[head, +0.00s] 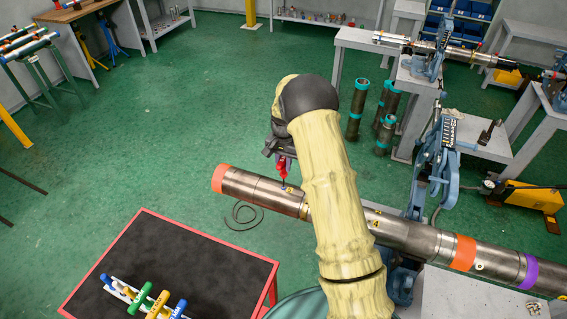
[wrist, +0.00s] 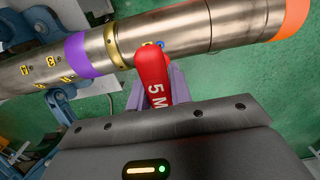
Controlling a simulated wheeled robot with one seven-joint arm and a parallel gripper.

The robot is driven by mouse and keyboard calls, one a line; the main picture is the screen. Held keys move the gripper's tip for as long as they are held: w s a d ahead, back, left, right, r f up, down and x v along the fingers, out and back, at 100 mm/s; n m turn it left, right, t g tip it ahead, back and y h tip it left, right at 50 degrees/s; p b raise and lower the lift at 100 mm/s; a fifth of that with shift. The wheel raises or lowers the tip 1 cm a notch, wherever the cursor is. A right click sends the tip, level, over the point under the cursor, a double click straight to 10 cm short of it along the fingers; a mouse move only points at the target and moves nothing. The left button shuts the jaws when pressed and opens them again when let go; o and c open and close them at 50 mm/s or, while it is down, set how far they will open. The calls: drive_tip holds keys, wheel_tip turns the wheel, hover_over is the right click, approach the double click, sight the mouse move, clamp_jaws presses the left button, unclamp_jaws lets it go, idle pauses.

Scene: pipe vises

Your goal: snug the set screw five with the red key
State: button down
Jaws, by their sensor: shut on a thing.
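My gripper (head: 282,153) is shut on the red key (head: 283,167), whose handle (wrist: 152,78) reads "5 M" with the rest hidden. The key points down, its dark shank reaching the steel pipe (head: 253,187) near a small yellow label (head: 291,190). A small blue spot (head: 284,187) shows at the key's tip. Set screw five itself is hidden there, and I cannot tell whether the tip is seated in it. In the wrist view the key's far end meets the pipe (wrist: 182,35) between the brass ring (wrist: 116,45) and the orange end (wrist: 292,18).
A black-topped, red-edged table (head: 190,255) at lower left carries a rack with blue, green and yellow keys (head: 148,300). Blue vises (head: 436,165) hold the pipe on the right. A dark hose (head: 243,213) lies on the green floor. Open floor lies to the left.

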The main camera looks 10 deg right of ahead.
drive_tip(key=shift+s+f+b, duration=0.1)
drive_tip(key=shift+f+b, duration=0.25)
drive_tip(key=shift+f, duration=0.25)
idle(0.9)
drive_tip(key=m, duration=0.6)
drive_tip(key=shift+f+p, duration=0.1)
drive_tip(key=shift+p, duration=0.25)
drive_tip(key=m+p, duration=0.1)
drive_tip(key=m, duration=0.3)
drive_tip(key=shift+m, duration=1)
drive_tip(key=shift+p, duration=0.3)
